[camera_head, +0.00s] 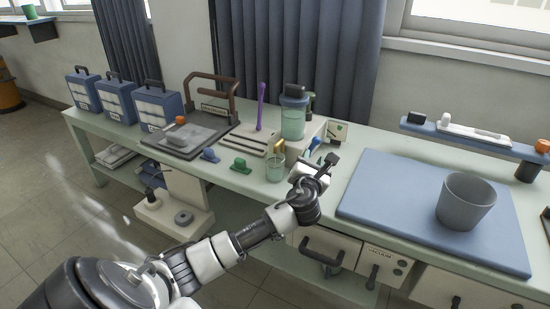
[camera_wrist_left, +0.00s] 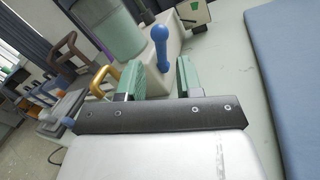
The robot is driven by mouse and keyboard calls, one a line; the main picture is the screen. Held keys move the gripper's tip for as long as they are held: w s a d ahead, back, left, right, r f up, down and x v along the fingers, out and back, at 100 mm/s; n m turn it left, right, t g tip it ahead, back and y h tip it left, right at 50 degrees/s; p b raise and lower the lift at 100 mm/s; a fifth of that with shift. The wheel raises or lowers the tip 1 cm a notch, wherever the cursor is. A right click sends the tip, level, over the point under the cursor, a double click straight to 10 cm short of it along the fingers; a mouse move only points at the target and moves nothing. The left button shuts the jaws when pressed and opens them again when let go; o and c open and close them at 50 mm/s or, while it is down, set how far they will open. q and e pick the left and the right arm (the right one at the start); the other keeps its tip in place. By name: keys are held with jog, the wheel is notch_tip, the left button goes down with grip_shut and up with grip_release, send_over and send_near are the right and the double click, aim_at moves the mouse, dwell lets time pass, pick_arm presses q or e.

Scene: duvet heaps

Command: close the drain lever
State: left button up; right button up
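A blue lever with a rounded knob (camera_head: 315,143) stands upright at the right end of a white base unit; I take it for the drain lever, though no label is readable. In the left wrist view the blue lever (camera_wrist_left: 159,48) shows just beyond and between my fingers, apart from them as far as I can tell. My left gripper (camera_head: 328,163) is just in front of it. In the left wrist view the left gripper (camera_wrist_left: 159,76) has its teal fingertips apart, with nothing held. A yellow handle (camera_wrist_left: 103,76) is left of the fingers. My right gripper is out of view.
A teal jar with a dark lid (camera_head: 293,113) stands on the white base (camera_head: 245,135). A clear beaker (camera_head: 275,169) is left of my gripper. A blue mat (camera_head: 385,200) with a grey bucket (camera_head: 466,201) lies right. Small blue and green items are left.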

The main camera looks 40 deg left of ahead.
aim_at(313, 147)
pick_arm(q)
jog(key=shift+c, duration=0.3)
